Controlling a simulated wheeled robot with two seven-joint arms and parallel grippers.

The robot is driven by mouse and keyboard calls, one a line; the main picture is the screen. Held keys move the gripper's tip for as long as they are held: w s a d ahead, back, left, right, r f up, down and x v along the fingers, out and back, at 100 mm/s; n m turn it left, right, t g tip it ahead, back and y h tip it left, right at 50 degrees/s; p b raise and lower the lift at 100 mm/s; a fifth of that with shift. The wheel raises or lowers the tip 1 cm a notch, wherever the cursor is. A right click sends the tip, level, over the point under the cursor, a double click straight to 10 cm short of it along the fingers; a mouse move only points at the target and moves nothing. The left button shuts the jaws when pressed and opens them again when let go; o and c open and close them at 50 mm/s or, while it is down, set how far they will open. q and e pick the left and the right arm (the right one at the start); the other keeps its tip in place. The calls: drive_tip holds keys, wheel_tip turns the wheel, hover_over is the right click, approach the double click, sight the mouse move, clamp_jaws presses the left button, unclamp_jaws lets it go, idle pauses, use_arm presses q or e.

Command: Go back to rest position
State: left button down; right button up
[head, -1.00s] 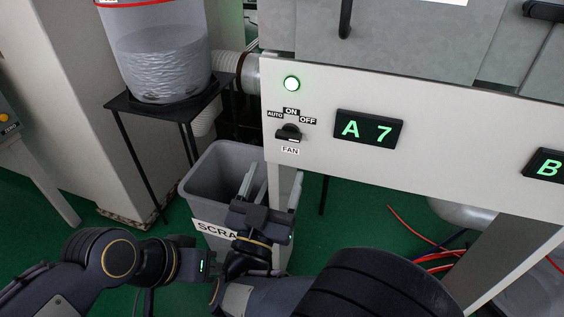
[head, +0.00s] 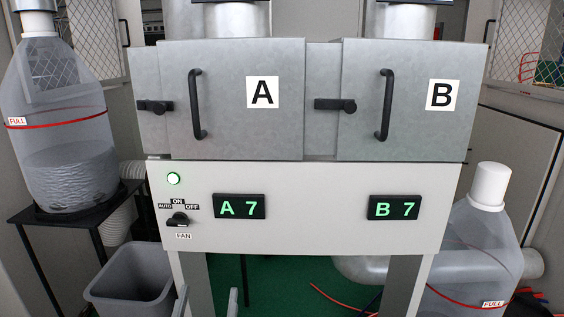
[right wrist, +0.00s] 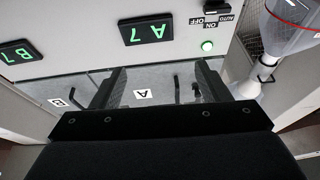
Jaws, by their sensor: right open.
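My right gripper (head: 208,303) shows at the bottom edge of the head view, only as two grey fingertips standing apart in front of the machine. In the right wrist view its two fingers (right wrist: 158,88) are spread wide with nothing between them, and the picture is upside down. The fingers overlap the grey cabinet front with door A (right wrist: 143,96) behind them. My left gripper is not in view. No foil tray is visible.
The machine has door A (head: 232,90), door B (head: 415,105) and a white panel (head: 315,222) with a fan knob (head: 178,220) and displays reading A 7 and B 7. A grey bin (head: 130,280) stands lower left. Clear jugs (head: 65,130) flank the machine.

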drive_tip(key=w+d+g+y, duration=0.35)
drive_tip(key=w+d, duration=0.25)
drive_tip(key=w, duration=0.2)
drive_tip(key=d+g+y, duration=0.3)
drive_tip(key=d+g, duration=0.2)
drive_tip(key=d, duration=0.4)
drive_tip(key=s+d+f+m+g+h+p, duration=0.1)
drive_tip(key=s+d+f+g, duration=0.3)
drive_tip(key=s+d, duration=0.65)
drive_tip(key=s+d+f+g+h, duration=0.1)
drive_tip(key=s+d+f+g, duration=0.35)
drive_tip(key=s+d, duration=0.6)
use_arm(q)
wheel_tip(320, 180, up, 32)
drive_tip(key=p, duration=3.1)
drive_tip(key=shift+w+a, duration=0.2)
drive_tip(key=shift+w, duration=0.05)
use_arm(e)
drive_tip(key=s+a+r, duration=0.1)
drive_tip(key=r, duration=1.4)
drive_tip(key=s+a+r, duration=0.1)
drive_tip(key=a+r, duration=0.1)
drive_tip(key=r, duration=1.4)
drive_tip(key=shift+s+t, duration=0.3)
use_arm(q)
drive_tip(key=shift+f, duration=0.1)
